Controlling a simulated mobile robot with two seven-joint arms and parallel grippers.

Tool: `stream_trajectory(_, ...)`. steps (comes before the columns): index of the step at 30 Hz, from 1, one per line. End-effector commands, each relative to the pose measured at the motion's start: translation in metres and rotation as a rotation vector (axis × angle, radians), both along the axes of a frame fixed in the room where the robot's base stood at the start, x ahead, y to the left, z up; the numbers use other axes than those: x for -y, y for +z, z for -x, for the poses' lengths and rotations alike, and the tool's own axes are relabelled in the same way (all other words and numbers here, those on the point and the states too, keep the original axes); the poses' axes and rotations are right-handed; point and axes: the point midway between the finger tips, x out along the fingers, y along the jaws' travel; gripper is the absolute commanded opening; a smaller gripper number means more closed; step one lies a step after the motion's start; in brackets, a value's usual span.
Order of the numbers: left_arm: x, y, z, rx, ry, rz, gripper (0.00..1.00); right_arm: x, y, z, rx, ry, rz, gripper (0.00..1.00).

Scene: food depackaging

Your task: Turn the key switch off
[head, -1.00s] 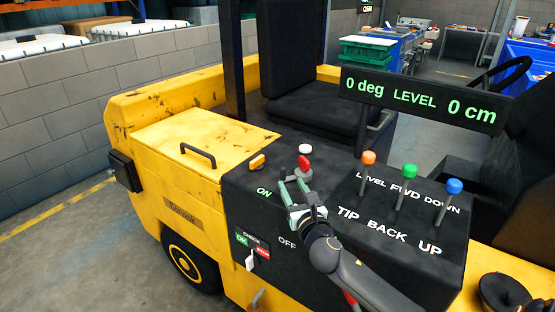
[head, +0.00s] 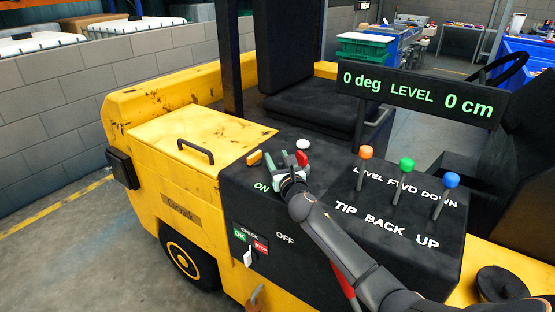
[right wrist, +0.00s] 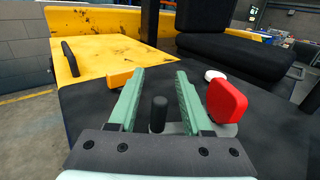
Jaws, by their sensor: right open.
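The key switch is on the black console (head: 330,230), by the white ON and OFF lettering. A red handle (head: 302,158) stands there on a light grey base; in the right wrist view the red handle (right wrist: 227,101) is just right of my right finger. My right gripper (head: 285,161) is open over the console, with green fingers. In the right wrist view a short dark upright peg (right wrist: 158,113) stands between the spread fingers (right wrist: 160,76), with gaps on both sides. I cannot tell whether peg and red handle are one part. My left gripper is not in view.
An orange knob (head: 254,158) is left of my right gripper and a white button (head: 302,145) is behind the red handle. Levers with orange (head: 366,152), green (head: 406,164) and blue (head: 452,180) knobs stand to the right, below the display (head: 418,98).

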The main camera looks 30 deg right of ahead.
Motion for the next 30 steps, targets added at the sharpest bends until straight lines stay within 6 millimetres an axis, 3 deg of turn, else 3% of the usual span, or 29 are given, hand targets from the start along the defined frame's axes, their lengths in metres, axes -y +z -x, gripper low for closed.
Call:
stream_trajectory(7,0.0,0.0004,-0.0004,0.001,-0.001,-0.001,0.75,0.0001,0.0,-0.0003,0.0,0.0,0.0,0.48)
stream_trajectory(20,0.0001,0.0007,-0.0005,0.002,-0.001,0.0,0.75,0.0001,0.0,-0.0001,0.0,0.0,0.001,0.0)
stream_trajectory(30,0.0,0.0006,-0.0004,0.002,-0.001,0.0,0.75,0.0001,-0.0001,0.0,0.0,0.0,0.001,0.0)
